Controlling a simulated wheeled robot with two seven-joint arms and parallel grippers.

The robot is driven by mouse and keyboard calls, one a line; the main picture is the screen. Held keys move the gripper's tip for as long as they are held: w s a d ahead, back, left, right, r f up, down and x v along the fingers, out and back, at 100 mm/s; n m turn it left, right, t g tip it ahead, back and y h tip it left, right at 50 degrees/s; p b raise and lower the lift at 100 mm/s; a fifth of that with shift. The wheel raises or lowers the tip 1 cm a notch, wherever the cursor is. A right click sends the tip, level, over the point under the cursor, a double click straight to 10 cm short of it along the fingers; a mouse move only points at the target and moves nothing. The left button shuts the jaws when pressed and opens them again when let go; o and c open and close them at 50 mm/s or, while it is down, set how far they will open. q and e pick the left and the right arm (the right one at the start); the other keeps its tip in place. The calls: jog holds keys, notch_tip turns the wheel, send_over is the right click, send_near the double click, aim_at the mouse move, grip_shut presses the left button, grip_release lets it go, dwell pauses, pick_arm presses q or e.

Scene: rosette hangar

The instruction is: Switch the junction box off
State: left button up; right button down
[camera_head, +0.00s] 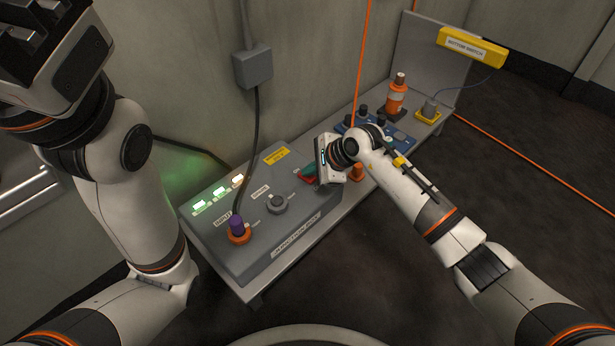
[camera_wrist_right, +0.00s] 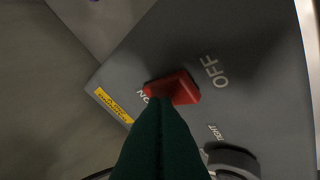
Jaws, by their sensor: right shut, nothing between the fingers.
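The grey junction box (camera_head: 222,255) stands on the bench in the head view. Its red switch (camera_head: 305,180) is at the box's far right end, partly hidden by my right gripper (camera_head: 311,171). In the right wrist view the red switch (camera_wrist_right: 173,88) sits between the printed words ON, on its left, and OFF, on its right. The dark green fingers of my right gripper (camera_wrist_right: 160,103) are shut and empty. Their tips overlap the switch's lower edge; I cannot tell whether they touch it. At the top left, only part of what seems to be my left gripper (camera_head: 60,40) shows; its fingertips are not visible.
Three lights (camera_head: 220,192) glow on the box. A purple plug (camera_head: 237,225) with a cable and a grey knob (camera_head: 277,204) are on its top. Behind my right arm are a blue panel (camera_head: 403,138), an orange bottle (camera_head: 396,95) and a yellow-based connector (camera_head: 428,112). An orange cable hangs nearby.

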aim_at(309, 177)
jog(key=shift+s+d+f, duration=0.2)
jog(key=shift+s+f, duration=0.05)
jog(key=shift+f, duration=0.5)
dwell(0.3)
jog(key=shift+w+r, duration=0.1)
jog(key=shift+r, duration=0.25)
jog(key=shift+a+r, duration=0.1)
jog(key=shift+r, duration=0.05)
jog(key=shift+w+r+p, duration=0.15)
jog(key=shift+r+p, duration=0.45)
jog(key=shift+p, duration=0.1)
jog(key=r, duration=0.1)
jog(key=r+p, duration=0.2)
jog(key=r, duration=0.1)
jog(key=shift+w+a+r, duration=0.1)
jog(key=shift+w+a, duration=0.1)
jog(key=shift+a, duration=0.1)
